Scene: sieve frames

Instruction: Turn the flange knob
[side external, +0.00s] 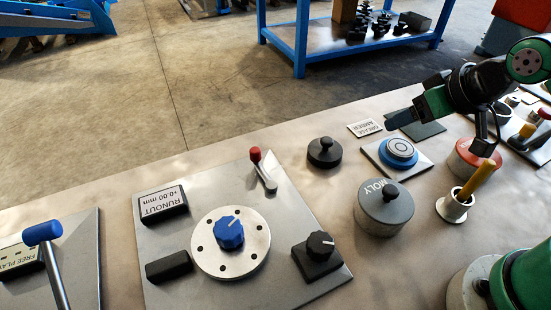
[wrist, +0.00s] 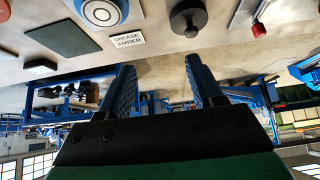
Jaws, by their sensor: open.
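The blue flange knob (side external: 229,232) stands on a round silver flange (side external: 252,258) with several dark holes, on a grey metal plate (side external: 296,213). A white line marks the top of the knob. My gripper (side external: 402,117) is at the upper right in the side view, above the table and well apart from the knob. In the wrist view its two blue fingers (wrist: 160,68) are spread with nothing between them. The knob is not seen in the wrist view.
A red-tipped lever (side external: 262,170), a RUNOUT display (side external: 163,204) and a black dial (side external: 317,250) surround the flange. A MOLY pot (side external: 383,208), black-knobbed weight (side external: 324,152), blue button (side external: 398,152) and yellow-handled brush (side external: 475,183) stand to the right. A blue-handled lever (side external: 44,240) stands left.

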